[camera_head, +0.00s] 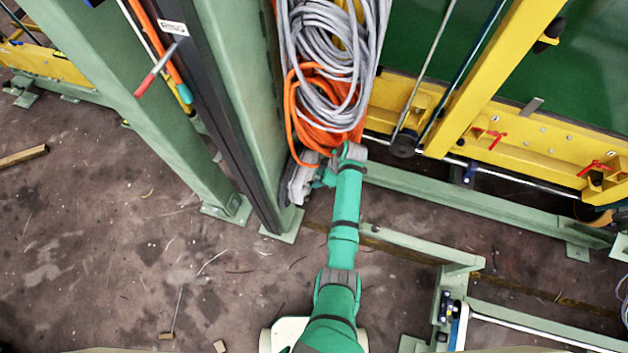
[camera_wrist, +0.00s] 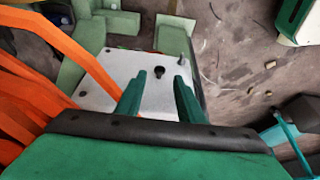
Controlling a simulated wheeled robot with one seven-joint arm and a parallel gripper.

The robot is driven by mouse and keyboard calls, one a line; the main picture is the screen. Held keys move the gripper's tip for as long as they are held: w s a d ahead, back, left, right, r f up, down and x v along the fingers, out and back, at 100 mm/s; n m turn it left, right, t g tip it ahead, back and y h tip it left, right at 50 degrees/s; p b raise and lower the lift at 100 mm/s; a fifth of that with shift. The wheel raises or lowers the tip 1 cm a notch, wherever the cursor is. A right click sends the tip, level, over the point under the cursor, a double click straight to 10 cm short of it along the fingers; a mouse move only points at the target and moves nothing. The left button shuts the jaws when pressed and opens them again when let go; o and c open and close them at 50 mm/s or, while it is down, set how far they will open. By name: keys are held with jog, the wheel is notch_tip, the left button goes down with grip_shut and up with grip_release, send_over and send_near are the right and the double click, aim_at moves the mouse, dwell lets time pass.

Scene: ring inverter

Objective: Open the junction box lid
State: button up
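The junction box shows in the wrist view as a light grey plate-like face (camera_wrist: 150,97) with small dark spots near its corners and a dark knob or latch (camera_wrist: 159,72) towards its upper right. I cannot tell a hinge or an open gap; the face looks flat. My gripper (camera_wrist: 158,84) is open, its two green fingers apart over the face, with the dark knob just beyond and between the tips. Whether the fingers touch the face is unclear. In the head view, a grey boxy shape (camera_head: 299,185) sits beside the green post at my arm's end; the fingers are not clear there.
Orange cables (camera_wrist: 62,50) run close along the left of the wrist view. In the head view, orange (camera_head: 318,135) and grey cable coils (camera_head: 335,45) hang just above my arm's end. A green post (camera_head: 245,90) stands left. A low green rail (camera_head: 470,200) lies right.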

aim_at(309, 174)
jog(key=shift+x, duration=2.35)
grip_shut()
